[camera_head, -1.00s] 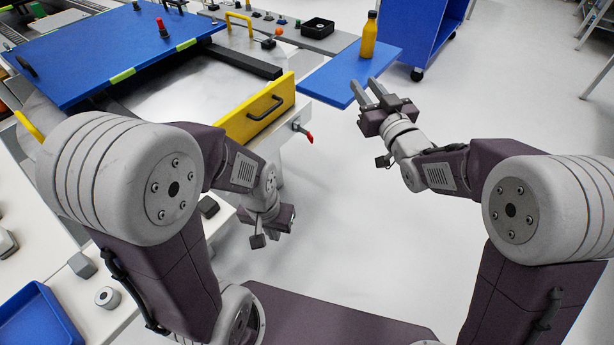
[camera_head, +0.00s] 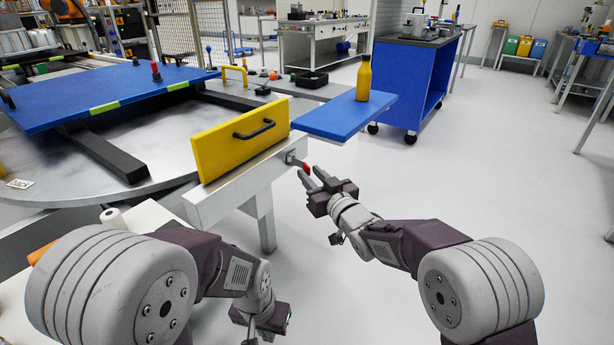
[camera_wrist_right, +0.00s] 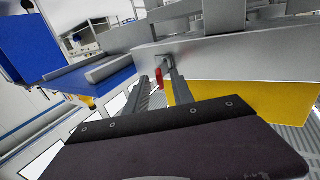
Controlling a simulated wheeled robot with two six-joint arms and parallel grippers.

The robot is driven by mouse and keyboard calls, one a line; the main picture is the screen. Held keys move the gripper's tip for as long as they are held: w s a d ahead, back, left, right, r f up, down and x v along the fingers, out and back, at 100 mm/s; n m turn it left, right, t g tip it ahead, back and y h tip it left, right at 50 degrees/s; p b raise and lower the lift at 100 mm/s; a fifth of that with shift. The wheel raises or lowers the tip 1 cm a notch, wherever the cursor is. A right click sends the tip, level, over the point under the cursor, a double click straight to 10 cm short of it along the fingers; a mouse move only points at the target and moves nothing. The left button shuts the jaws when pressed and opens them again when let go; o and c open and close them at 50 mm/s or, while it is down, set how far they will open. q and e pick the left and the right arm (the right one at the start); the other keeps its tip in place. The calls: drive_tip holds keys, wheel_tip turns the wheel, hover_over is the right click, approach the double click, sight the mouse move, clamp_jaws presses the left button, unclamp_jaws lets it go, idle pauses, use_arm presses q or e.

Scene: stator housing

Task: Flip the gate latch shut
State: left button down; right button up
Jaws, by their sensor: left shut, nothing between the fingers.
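The yellow gate panel (camera_head: 225,150) with a black handle stands upright on a white beam. The latch (camera_head: 303,165), a grey fitting with a red-tipped lever, is on the beam's right end. My right gripper (camera_head: 308,170) is open and empty, with its fingertips at the lever. In the right wrist view the red latch tip (camera_wrist_right: 158,78) shows between the open fingers (camera_wrist_right: 158,84); contact cannot be told. That view shows the gate (camera_wrist_right: 240,100) upside down. My left gripper (camera_head: 260,322) is shut and empty, low at the bottom edge, its fingertips partly cut off.
A blue shelf (camera_head: 345,115) with an orange bottle (camera_head: 363,78) lies just beyond the latch. A blue cart (camera_head: 415,85) stands behind it. A blue plate (camera_head: 105,95) lies over the round table (camera_head: 100,190) at left. The floor to the right is clear.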

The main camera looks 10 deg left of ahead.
sight(301, 166)
drive_tip(key=shift+x, duration=1.4)
clamp_jaws()
drive_tip(key=shift+s+a+f, duration=0.1)
